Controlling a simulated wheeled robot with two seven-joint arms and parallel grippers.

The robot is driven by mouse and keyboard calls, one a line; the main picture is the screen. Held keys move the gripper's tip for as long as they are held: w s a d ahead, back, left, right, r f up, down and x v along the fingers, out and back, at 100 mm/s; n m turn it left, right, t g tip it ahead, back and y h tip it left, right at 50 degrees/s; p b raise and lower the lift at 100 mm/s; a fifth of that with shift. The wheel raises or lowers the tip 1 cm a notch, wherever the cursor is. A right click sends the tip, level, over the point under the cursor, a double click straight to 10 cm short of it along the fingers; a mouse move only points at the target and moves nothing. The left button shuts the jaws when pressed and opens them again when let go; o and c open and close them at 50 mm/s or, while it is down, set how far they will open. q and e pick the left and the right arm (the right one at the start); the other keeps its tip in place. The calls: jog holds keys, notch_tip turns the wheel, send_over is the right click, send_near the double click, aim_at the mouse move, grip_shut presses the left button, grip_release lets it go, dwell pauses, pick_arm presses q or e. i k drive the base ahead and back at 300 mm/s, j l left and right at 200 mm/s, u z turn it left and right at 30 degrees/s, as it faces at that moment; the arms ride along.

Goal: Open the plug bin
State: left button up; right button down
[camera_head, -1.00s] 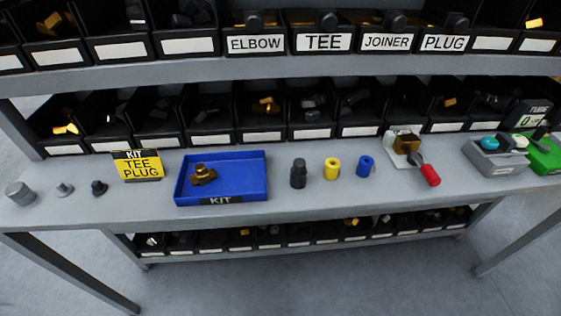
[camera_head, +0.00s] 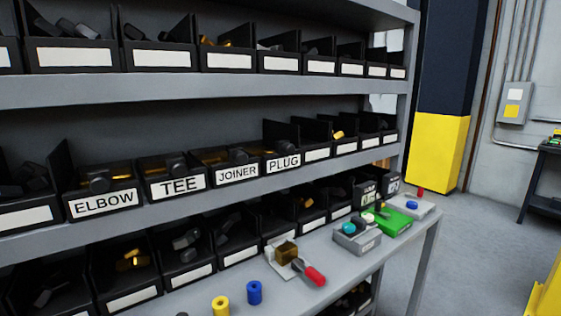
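The plug bin (camera_head: 282,164) is a black bin with a white PLUG label, on the middle shelf near the picture's centre. A dark fitting shows at its front, and a tall dark side wall stands at its left rear. The joiner bin (camera_head: 237,173) is directly to its left, then the tee bin (camera_head: 175,185) and the elbow bin (camera_head: 103,203). Bins with blank labels follow on its right. Neither of my grippers is in view.
The grey bench below holds a brass block with a red-handled tool (camera_head: 314,275), a blue cylinder (camera_head: 254,292), a yellow cylinder (camera_head: 220,306), a grey box with buttons (camera_head: 357,238) and a green box (camera_head: 394,222). Open floor lies to the right, beyond the shelf end.

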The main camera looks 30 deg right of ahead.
aim_at(286, 158)
jog(key=l+z, duration=0.4)
jog(key=i+l+z, duration=0.15)
jog(key=l+z, duration=0.25)
jog(key=i+l+z, duration=0.15)
jog(key=z, duration=0.25)
jog(key=i+l+z, duration=0.2)
jog(key=z, duration=0.15)
jog(key=i+l, duration=0.05)
jog(key=l, duration=0.05)
